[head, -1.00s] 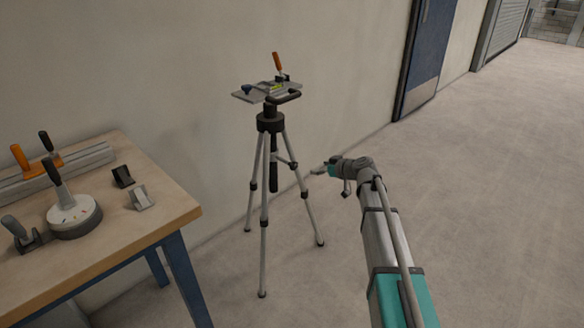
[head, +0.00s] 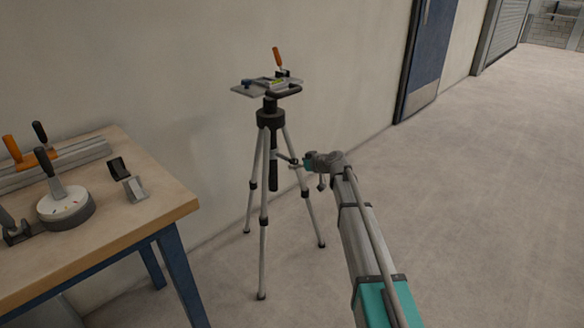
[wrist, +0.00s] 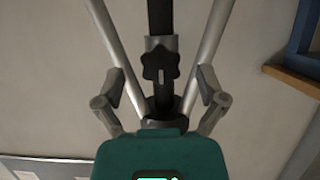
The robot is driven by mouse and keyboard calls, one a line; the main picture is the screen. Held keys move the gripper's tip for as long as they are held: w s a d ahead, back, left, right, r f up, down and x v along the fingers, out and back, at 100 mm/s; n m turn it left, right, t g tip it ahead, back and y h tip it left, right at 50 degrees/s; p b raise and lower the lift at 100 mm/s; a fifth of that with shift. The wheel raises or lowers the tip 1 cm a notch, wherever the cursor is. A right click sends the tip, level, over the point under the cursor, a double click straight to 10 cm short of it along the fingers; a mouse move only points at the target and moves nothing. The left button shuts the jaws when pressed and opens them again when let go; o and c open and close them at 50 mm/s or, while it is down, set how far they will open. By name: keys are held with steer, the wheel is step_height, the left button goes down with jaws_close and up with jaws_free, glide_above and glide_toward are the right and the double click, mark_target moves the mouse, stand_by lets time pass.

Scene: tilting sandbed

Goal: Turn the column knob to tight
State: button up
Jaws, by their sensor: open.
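The column knob (wrist: 161,62) is a black star-shaped knob on the front of the dark centre column (wrist: 161,18) of a tripod. The tripod (head: 264,205) stands on the floor in the head view, and the knob is too small to make out there. My gripper (wrist: 161,78) is open, with one grey finger on each side of the knob and clear gaps between. In the head view my gripper (head: 292,164) is at the tripod's column, below the collar. The knob's setting cannot be read.
A plate (head: 243,92) with an orange-handled clamp sits on the tripod top. The tripod legs spread on both sides of the column, close to my fingers. A workbench (head: 150,215) with tools stands at the left. The floor at the right is clear.

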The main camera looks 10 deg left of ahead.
steer(key=shift+x, duration=1.1)
